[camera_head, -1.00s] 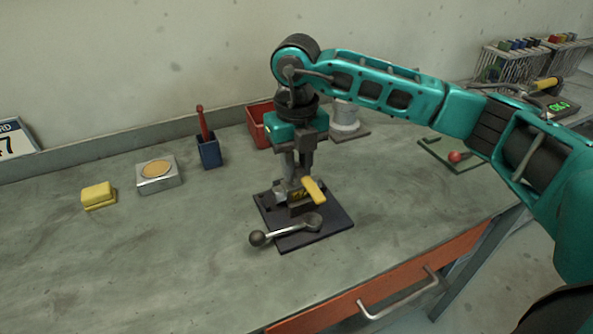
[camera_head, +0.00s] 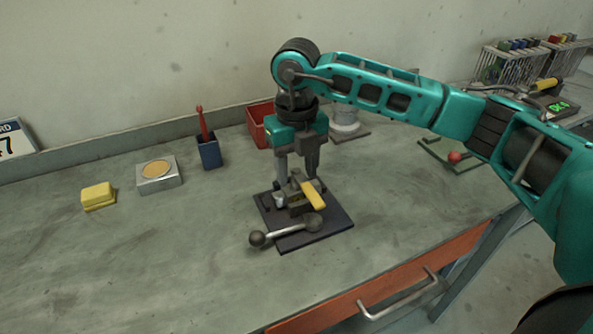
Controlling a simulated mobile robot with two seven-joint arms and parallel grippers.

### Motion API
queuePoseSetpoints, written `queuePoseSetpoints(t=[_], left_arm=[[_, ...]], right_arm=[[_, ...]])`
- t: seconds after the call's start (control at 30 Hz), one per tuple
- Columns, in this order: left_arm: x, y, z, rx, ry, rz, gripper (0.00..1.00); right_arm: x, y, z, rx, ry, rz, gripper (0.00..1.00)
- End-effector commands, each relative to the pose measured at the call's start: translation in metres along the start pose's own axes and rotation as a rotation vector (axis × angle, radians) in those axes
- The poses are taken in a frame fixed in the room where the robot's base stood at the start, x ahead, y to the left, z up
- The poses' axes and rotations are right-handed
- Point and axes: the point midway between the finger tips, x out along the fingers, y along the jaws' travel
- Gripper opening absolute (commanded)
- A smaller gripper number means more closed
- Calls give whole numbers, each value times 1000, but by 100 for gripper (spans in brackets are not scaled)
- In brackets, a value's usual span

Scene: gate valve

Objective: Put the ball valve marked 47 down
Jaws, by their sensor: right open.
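The ball valve (camera_head: 296,198), a grey body with a yellow lever (camera_head: 313,195), sits on a dark base plate (camera_head: 335,222) near the bench middle. A number on it cannot be read here. My right gripper (camera_head: 296,182) points down over the valve, with its fingers apart on either side of the valve's back part. The fingertips are partly hidden behind the valve. A metal handle with a dark ball end (camera_head: 257,239) lies across the front of the plate. My left gripper is out of view.
A yellow block (camera_head: 97,196), a metal box with a tan disc (camera_head: 158,177) and a blue holder (camera_head: 209,152) stand to the left. A red bin (camera_head: 257,124) is behind my gripper. The bench's left front is clear. A drawer handle (camera_head: 400,295) juts from the front.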

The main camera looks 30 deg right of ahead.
Motion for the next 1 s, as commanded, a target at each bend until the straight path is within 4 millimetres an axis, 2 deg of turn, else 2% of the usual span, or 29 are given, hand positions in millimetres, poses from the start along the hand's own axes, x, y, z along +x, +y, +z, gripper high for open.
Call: queuePoseSetpoints(t=[0.3, 0.5, 0.7, 1.0], left_arm=[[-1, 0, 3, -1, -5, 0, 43], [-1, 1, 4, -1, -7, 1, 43], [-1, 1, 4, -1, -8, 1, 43], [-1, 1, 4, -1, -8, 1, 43]], right_arm=[[-68, 1, 1, -1, -5, 2, 50], [-98, 1, 0, -1, -2, 1, 50], [-108, 0, 0, -1, 0, 1, 50], [-108, 0, 0, -1, 0, 1, 50]])
